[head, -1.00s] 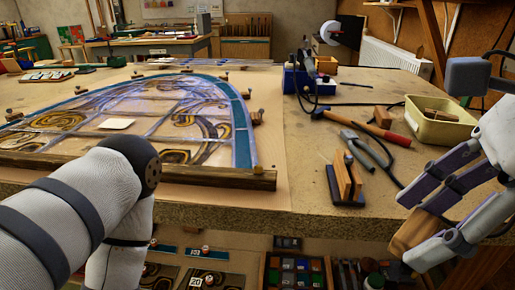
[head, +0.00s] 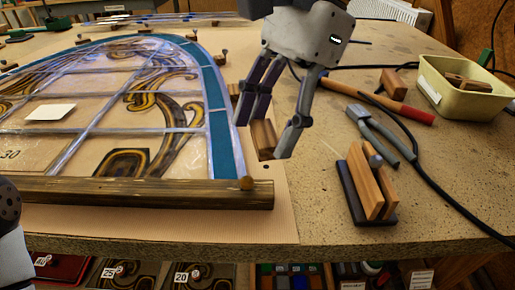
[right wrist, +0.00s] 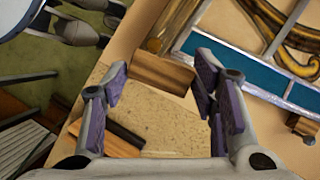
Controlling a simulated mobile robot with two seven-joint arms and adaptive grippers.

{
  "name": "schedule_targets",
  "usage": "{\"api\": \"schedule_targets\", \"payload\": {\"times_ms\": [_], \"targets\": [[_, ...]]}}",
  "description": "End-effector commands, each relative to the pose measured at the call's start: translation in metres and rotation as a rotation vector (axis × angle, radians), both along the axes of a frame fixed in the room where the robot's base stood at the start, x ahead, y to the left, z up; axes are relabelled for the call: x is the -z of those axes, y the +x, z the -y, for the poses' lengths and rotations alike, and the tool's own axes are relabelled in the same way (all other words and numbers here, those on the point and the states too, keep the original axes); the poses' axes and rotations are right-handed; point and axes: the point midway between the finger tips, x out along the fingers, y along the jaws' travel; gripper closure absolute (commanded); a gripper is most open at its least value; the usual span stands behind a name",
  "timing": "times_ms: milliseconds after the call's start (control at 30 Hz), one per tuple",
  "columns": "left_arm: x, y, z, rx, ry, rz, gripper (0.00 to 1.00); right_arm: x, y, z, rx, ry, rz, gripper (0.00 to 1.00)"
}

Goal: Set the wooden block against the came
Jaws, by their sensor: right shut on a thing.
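My right gripper (head: 268,136) is shut on a small wooden block (head: 264,140) beside the right edge of the leaded panel. The block also shows between the fingertips in the right wrist view (right wrist: 160,73). In the right wrist view the teal border (right wrist: 245,75) is up and right of the block, with what looks like a narrow strip of board between. Whether the block rests on the board is unclear. My left gripper is out of view.
A wooden batten (head: 140,193) runs along the panel's front edge. Another block (head: 233,90) sits by the border, partly behind my fingers. To the right are a block stand (head: 368,185), pliers (head: 380,132), a hammer (head: 400,108), a cable and a yellow tub (head: 455,98).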

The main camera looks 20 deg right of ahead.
Motion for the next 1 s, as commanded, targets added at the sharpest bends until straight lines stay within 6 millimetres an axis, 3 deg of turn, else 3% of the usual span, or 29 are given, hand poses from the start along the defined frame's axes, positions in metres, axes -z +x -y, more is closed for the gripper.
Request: {"api": "schedule_targets", "payload": {"times_ms": [33, 333, 400, 500, 867, 900, 967, 1000], "targets": [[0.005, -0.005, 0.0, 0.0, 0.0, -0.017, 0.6, 0.017, 0.008, 0.001, 0.0, -0.001, -0.013, 0.66], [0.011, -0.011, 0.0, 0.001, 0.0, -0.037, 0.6, 0.047, 0.034, 0.007, 0.0, 0.0, -0.005, 0.66], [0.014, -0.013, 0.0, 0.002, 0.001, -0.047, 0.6, 0.059, 0.044, 0.009, 0.0, -0.001, -0.006, 0.66], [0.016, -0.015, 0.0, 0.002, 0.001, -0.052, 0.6, 0.081, 0.041, 0.009, -0.002, -0.001, -0.004, 0.66], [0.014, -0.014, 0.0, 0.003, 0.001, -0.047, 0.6, 0.086, 0.041, 0.008, -0.001, -0.001, 0.003, 0.66], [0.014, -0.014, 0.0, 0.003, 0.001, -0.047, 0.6, 0.086, 0.041, 0.008, -0.001, -0.001, 0.003, 0.4], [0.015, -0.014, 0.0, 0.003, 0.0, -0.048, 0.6, 0.086, 0.041, 0.008, -0.001, -0.001, 0.003, 0.27], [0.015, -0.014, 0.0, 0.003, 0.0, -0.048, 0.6, 0.086, 0.041, 0.008, -0.001, -0.001, 0.003, 0.27]]}}
